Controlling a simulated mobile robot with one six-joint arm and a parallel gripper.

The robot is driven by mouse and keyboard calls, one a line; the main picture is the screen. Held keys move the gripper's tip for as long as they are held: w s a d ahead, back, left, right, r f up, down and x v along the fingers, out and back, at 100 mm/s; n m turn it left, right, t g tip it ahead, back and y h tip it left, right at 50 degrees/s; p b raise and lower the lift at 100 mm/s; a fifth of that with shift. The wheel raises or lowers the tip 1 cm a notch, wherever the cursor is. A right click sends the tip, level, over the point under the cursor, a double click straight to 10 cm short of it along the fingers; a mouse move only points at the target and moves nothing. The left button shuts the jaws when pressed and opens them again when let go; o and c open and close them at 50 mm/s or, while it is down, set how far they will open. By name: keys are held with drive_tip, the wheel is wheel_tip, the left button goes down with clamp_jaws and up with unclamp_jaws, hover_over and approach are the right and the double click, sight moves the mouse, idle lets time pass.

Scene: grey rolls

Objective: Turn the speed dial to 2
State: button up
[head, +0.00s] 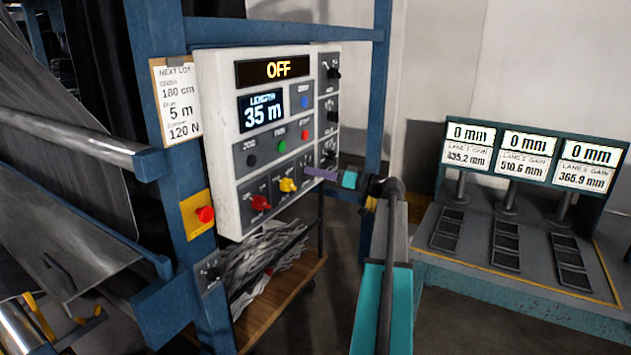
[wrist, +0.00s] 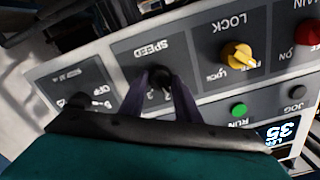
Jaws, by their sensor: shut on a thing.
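The speed dial (wrist: 159,77) is a small black knob on the grey control panel in the wrist view, under an upside-down SPEED label. My gripper (wrist: 160,90) has its two purple fingers shut on the dial, one on each side. The fingers hide parts of the dial's scale, and I cannot tell which number it points to. In the head view my gripper (head: 312,172) reaches the lower right part of the white control box (head: 222,150) and hides the dial.
A yellow LOCK knob (head: 288,185) and a red MAIN knob (head: 261,203) sit left of the dial in the head view. Push buttons (head: 281,147) are above. The display (head: 279,69) reads OFF. A blue frame post (head: 165,120) stands at the left.

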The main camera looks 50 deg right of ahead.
drive_tip(key=shift+f+m+b, duration=0.1)
drive_tip(key=shift+m+b, duration=0.5)
drive_tip(key=shift+m, duration=1)
drive_tip(key=o, duration=1.1)
drive_tip(key=shift+s, duration=0.1)
drive_tip(key=b+v, duration=0.3)
drive_tip(key=v, duration=1)
drive_tip(key=shift+s, duration=0.35)
